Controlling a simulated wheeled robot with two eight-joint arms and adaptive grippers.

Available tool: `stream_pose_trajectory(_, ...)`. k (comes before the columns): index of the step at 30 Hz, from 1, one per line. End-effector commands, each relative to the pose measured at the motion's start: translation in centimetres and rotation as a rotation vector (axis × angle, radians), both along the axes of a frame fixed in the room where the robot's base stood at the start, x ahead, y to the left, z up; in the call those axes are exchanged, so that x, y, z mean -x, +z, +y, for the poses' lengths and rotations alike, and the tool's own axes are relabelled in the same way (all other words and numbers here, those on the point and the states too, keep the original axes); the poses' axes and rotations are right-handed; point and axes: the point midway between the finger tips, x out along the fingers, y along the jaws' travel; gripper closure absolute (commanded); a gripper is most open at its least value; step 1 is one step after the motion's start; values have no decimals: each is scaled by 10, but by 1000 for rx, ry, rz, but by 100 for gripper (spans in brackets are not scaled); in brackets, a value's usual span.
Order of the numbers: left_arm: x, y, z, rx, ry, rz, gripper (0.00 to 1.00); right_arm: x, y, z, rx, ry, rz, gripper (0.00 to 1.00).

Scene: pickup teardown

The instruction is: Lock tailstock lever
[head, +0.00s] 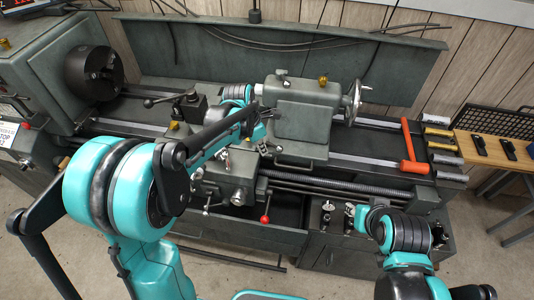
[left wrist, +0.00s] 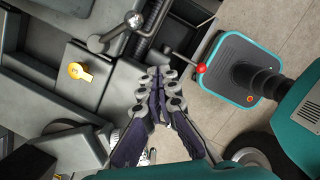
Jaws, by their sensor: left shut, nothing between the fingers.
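The grey tailstock (head: 305,108) stands on the lathe bed right of centre in the head view, with a silver handwheel (head: 352,103) at its right end. A small dark lever (head: 282,76) shows at its top left. My left gripper (head: 268,114) is by the tailstock's left end. In the left wrist view its fingers (left wrist: 162,76) are shut and empty. A silver ball-ended lever (left wrist: 135,19) lies beyond the fingertips, apart from them; I cannot tell which lever it is. My right gripper (head: 350,209) is low in front of the lathe, too small to read.
The chuck (head: 94,72) is at the left. A red-knobbed lever (head: 265,219) sticks out of the carriage front. An orange-handled tool (head: 411,152) lies across the bed right of the tailstock. A wooden bench (head: 490,148) stands at the far right.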

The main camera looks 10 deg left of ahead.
Motion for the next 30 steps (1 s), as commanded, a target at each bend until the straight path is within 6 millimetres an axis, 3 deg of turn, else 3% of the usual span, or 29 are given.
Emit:
stream_pose_trajectory(6, 5, 24, 3, 1, 0, 1, 100, 0, 5, 0, 0, 0, 0, 68)
stream_pose_trajectory(25, 8, 26, 4, -3, -11, -4, 100, 0, 4, 0, 0, 0, 0, 68)
stream_pose_trajectory(30, 31, 31, 12, -62, -223, -95, 100, 0, -10, 0, 0, 0, 0, 68)
